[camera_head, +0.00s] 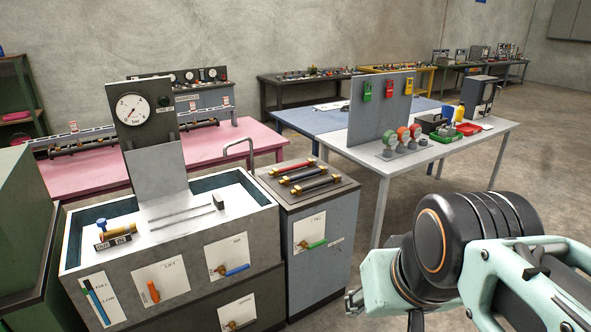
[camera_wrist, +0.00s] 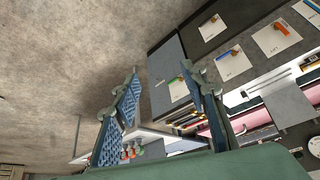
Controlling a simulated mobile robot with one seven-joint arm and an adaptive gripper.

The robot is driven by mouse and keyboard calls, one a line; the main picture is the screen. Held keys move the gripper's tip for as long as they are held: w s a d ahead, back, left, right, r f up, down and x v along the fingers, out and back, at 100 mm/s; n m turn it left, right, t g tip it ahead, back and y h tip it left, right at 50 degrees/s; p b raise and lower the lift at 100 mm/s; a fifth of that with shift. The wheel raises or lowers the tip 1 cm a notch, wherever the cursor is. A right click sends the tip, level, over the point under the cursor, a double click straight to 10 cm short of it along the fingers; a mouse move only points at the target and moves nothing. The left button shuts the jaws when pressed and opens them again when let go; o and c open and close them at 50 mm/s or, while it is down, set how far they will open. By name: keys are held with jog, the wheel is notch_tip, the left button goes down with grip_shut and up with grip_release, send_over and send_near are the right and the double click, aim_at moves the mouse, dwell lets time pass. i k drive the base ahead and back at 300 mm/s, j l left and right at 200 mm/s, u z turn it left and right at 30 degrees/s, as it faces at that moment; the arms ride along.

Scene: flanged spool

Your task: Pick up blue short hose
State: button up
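Several short hoses with brass ends lie side by side on top of the grey cabinet (camera_head: 322,232) in the head view. The farthest is a red hose (camera_head: 292,167). Nearer are two dark hoses, a middle one (camera_head: 303,177) and a front one (camera_head: 317,187). I cannot tell for sure which of them is blue. In the wrist view the hoses show small and far off, beyond the fingers. My gripper (camera_wrist: 163,84) is open and empty there, its two blue-padded fingers wide apart. In the head view my arm is at the lower right, clear of the cabinet.
A test bench with a gauge panel (camera_head: 146,113) and a sink-like basin (camera_head: 240,190) stands left of the cabinet. A white table (camera_head: 470,142) with gauges and trays stands to the right. A metal rail (camera_head: 238,143) rises behind the cabinet. Floor is open at the right.

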aim_at(321, 170)
jog(key=i+l, duration=0.15)
jog(key=i, duration=0.35)
jog(key=i+l+u, duration=0.1)
jog(key=i, duration=0.4)
jog(key=i+l, duration=0.15)
jog(key=i, duration=0.3)
jog(key=i+l, duration=0.2)
jog(key=i, duration=0.3)
jog(key=i+l+u, duration=0.45)
jog(key=l, duration=0.25)
jog(key=k+l+u, duration=0.15)
jog(key=i+j+z, duration=0.45)
jog(key=i, duration=0.15)
